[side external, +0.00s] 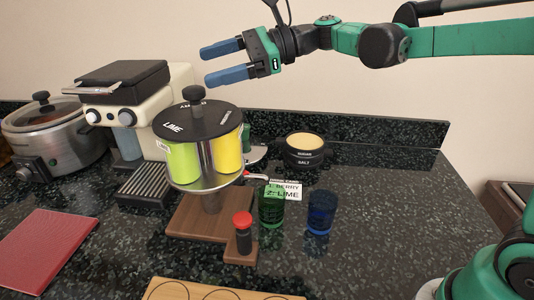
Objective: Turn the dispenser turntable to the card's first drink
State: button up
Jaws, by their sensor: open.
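The dispenser turntable (205,183) stands on a wooden base left of centre in the side external view. Its dark round top (203,124) has a black knob (194,93) and labels; "LIME" faces front left, and another label at the back is partly hidden. A green container (183,162) and a yellow container (229,153) show under the top. A red-topped post (243,222) stands at the base's front right. The card (284,190) reads "1. BERRY" and "2. LIME". My gripper (226,62) is open and empty, above the turntable and apart from it.
A green glass (271,207) and a blue glass (321,212) stand right of the turntable. A dark jar labelled "SALT" (304,151) is behind. A cream machine (135,100), slow cooker (54,135) and red board (47,247) are left. A wooden board (180,289) lies in front.

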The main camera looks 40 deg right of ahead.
aim_at(185, 118)
jog(key=m+y, duration=0.1)
jog(key=w+m+y, duration=0.1)
jog(key=shift+w+r+m, duration=0.1)
jog(key=shift+w+m, duration=0.15)
jog(key=shift+m, duration=0.05)
jog(key=shift+m+t+y, duration=0.3)
jog(key=shift+m, duration=0.1)
notch_tip(185, 118, down, 4)
jog(key=shift+f, duration=0.25)
jog(key=shift+w+a+f, duration=0.1)
jog(key=shift+w+a, duration=0.1)
jog(key=shift+a, duration=0.1)
jog(key=x, duration=0.5)
jog(key=shift+s, duration=0.1)
grip_shut()
